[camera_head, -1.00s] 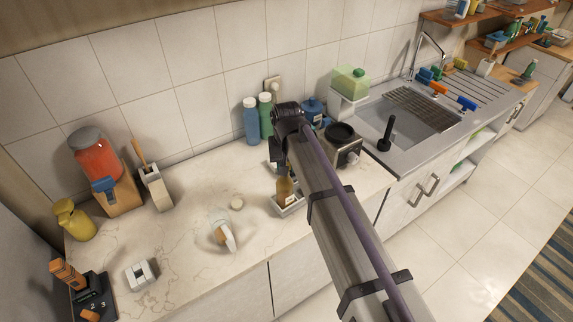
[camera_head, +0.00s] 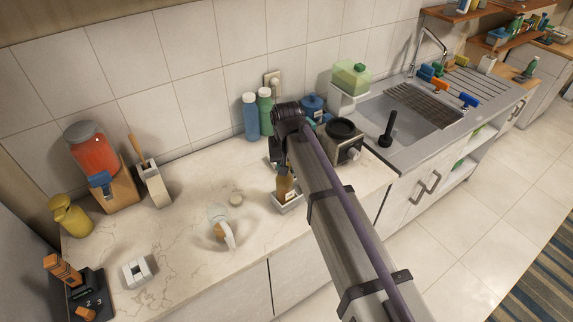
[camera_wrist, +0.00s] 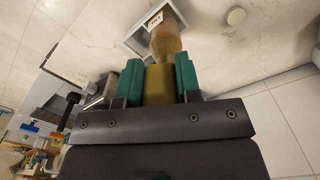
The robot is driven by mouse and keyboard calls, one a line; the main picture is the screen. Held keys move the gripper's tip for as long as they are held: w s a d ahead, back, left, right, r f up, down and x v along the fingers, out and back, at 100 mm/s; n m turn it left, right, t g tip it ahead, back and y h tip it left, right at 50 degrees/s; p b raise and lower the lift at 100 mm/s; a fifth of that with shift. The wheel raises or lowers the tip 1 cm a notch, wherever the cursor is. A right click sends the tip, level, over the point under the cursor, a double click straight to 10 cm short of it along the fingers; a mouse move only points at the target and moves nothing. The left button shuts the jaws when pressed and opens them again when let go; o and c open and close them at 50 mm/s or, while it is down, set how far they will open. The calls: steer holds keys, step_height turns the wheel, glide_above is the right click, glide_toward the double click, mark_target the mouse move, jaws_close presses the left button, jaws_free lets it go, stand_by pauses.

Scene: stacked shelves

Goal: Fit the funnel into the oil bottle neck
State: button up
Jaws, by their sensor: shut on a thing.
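My gripper (camera_wrist: 159,78) has green finger pads closed on an olive-yellow piece, which looks like the funnel (camera_wrist: 159,88). Just beyond it in the wrist view is the brown oil bottle (camera_wrist: 166,42), with a pale label, standing in a small white square tray (camera_wrist: 136,43). The funnel overlaps the bottle top in this view, so I cannot tell whether its spout is inside the neck. In the head view the oil bottle (camera_head: 285,188) stands in the tray below the end of my arm. The gripper and funnel there are mostly hidden by the arm.
Blue (camera_head: 250,117) and green (camera_head: 265,112) bottles stand by the wall behind my arm. A cooker-like appliance (camera_head: 345,150) is close on the right, beside the sink. A whitish jug-like item (camera_head: 221,224) and a small round lid (camera_head: 236,199) lie left on the counter, with clear room around.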

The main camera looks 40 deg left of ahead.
steer(key=shift+f+b, duration=0.3)
steer(key=shift+f, duration=0.1)
steer(key=o, duration=1)
step_height(320, 180, up, 11)
steer(key=p, duration=1.1)
steer(key=shift+f, duration=0.1)
